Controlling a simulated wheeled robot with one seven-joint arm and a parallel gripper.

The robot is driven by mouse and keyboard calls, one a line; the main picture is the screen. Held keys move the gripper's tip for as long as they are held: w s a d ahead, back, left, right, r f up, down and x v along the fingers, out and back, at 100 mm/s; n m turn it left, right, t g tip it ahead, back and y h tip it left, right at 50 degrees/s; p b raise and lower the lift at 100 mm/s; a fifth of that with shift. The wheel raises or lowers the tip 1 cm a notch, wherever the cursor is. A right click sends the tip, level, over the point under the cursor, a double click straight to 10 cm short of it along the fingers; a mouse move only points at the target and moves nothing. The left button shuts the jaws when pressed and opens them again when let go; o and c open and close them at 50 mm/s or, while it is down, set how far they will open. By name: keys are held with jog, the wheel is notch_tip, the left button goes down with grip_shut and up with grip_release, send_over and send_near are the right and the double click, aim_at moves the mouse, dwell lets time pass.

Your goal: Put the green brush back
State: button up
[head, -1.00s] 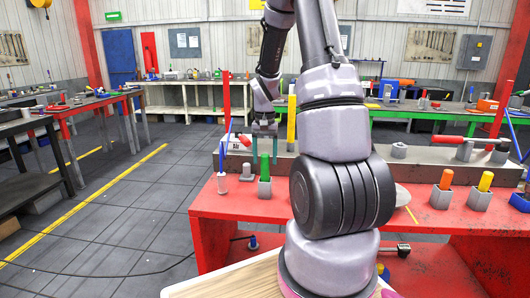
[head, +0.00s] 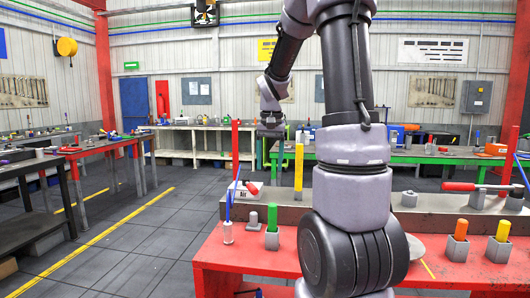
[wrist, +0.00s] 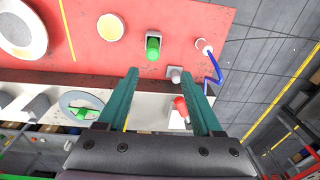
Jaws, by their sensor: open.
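Orange (head: 460,230) and yellow (head: 503,231) handles stand in grey holders at right. A yellow post (head: 299,167) and red post (head: 235,150) rise nearby.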

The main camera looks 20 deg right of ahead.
jog(key=s+a+r+n+t+y, duration=0.1)
jog(key=s+a+r+t, duration=0.2)
jog(key=s, duration=0.6)
jog(key=s+a+r+n+t+y, duration=0.1)
jog(key=s+a+r+t, duration=0.2)
jog(key=s+a+r, duration=0.4)
jog(key=shift+s+a+r, duration=0.4)
jog(key=shift+s+a, duration=0.3)
jog(key=shift+s, duration=0.25)
jog(key=shift+d, duration=0.1)
